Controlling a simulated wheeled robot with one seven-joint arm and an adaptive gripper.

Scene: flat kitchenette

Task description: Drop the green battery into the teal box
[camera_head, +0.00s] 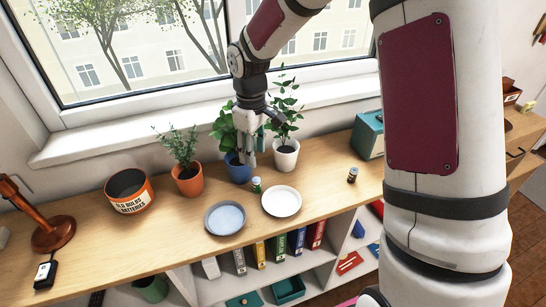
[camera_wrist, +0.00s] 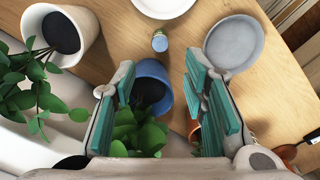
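The green battery (camera_head: 256,185) is a small upright cylinder on the wooden counter, in front of the blue pot and just left of the white plate. It also shows in the wrist view (camera_wrist: 160,42), beyond my fingertips and apart from them. My gripper (camera_head: 248,158) is open and empty, pointing down above the blue-potted plant; its teal-padded fingers stand wide apart in the wrist view (camera_wrist: 160,72). A teal box (camera_head: 366,137) stands on the counter near the wall, right of the white-potted plant and partly hidden by my arm.
The blue pot (camera_head: 238,171), white pot (camera_head: 286,158) and terracotta pot (camera_head: 187,181) line the wall. A grey plate (camera_head: 225,218) and white plate (camera_head: 282,201) lie at the front. A dark battery-like cylinder (camera_head: 352,175) stands right. An orange-black bin (camera_head: 130,192) stands left.

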